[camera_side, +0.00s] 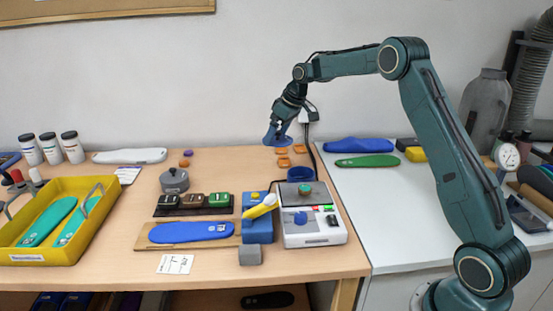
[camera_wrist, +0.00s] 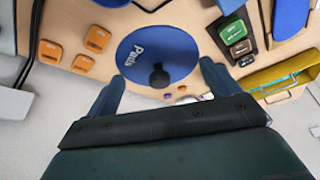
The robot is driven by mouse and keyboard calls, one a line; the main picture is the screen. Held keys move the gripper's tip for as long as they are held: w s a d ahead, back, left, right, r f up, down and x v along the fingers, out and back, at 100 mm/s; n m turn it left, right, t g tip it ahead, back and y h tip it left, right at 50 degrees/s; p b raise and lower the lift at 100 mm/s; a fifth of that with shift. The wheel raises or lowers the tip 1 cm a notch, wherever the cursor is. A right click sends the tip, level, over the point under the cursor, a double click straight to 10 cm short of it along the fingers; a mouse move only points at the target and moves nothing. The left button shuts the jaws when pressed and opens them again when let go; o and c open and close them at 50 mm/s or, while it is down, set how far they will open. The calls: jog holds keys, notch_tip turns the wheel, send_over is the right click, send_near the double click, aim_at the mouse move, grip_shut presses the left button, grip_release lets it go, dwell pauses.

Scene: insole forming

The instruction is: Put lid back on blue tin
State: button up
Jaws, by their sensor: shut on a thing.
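A round blue lid (camera_wrist: 160,50) with a black knob and the word "Pads" fills the middle of the wrist view. My gripper (camera_wrist: 162,84) is shut on it, the knob lying between the two blue fingers. In the side view the lid (camera_side: 276,136) hangs tilted under my gripper (camera_side: 280,124), in the air above the back of the wooden table. The blue tin (camera_side: 300,175) stands uncovered on the table, lower and to the right of the lid, just behind the white device. Its inside is hard to make out.
Several orange blocks (camera_side: 283,151) lie behind the tin. A blue stand (camera_side: 257,226) with a yellow tool is front left. A dark cable (camera_side: 318,160) runs down at the tin's right.

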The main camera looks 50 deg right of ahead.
jog(key=s+d+f+m+h, duration=0.1)
jog(key=s+d+f+m, duration=0.1)
jog(key=s+d+f, duration=0.2)
jog(key=shift+s+d+f, duration=0.4)
jog(key=shift+s+d, duration=0.3)
jog(key=shift+d, duration=0.2)
jog(key=shift+f, duration=0.15)
jog(key=shift+f, duration=3)
jog(key=shift+f, duration=0.2)
jog(key=o, duration=0.7)
jog(key=shift+o, duration=0.2)
jog(key=shift+r, duration=0.1)
